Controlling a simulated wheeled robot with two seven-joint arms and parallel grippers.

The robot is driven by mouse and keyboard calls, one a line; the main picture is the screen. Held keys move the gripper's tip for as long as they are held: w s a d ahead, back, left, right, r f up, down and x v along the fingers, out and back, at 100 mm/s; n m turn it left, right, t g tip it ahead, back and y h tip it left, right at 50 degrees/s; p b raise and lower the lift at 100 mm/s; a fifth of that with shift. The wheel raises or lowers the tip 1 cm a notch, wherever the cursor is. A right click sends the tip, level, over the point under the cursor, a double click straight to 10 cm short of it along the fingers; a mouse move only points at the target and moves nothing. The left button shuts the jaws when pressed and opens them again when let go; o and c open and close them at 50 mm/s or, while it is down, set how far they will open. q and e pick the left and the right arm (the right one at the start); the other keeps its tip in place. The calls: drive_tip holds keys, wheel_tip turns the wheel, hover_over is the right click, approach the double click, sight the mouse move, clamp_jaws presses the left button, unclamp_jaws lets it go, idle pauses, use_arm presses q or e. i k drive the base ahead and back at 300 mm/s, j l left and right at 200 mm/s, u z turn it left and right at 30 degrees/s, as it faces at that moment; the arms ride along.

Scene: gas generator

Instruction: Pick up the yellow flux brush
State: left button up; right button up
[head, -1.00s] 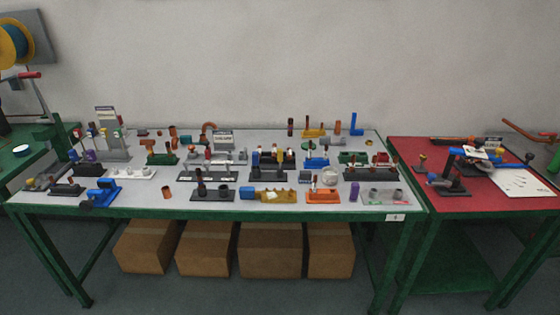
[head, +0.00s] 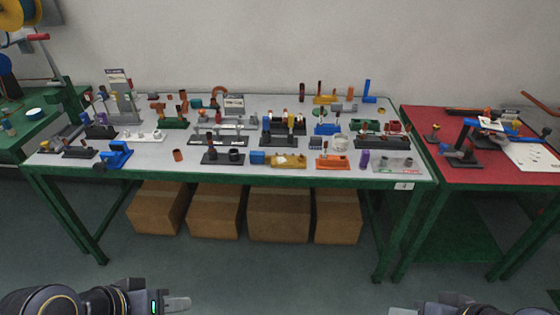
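I cannot single out the yellow flux brush for sure; the parts on the table are too small. Yellow things there are a yellow block (head: 290,161) at the front, joined to a blue end, and a yellow stand (head: 325,99) at the back. Upright thin tools with coloured ends (head: 103,92) stand at the table's left. My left gripper (head: 178,303) is low in the picture, in front of the table and apart from it, with nothing seen in it. My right gripper (head: 402,312) barely shows at the bottom edge. The finger gap is unclear on both.
The grey-topped table (head: 200,170) is crowded with small fixtures. Several cardboard boxes (head: 278,216) sit beneath it. A red-topped table (head: 425,120) stands at the right, and a green table (head: 15,140) at the left. The floor in front is clear.

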sight(290, 121)
drive_tip(key=i+j+z, duration=0.1)
drive_tip(key=i+z, duration=0.25)
drive_tip(key=i, duration=0.2)
drive_tip(key=i+j+z, duration=0.35)
drive_tip(key=i, duration=0.15)
drive_tip(key=i+j+z, duration=0.35)
drive_tip(key=i, duration=0.15)
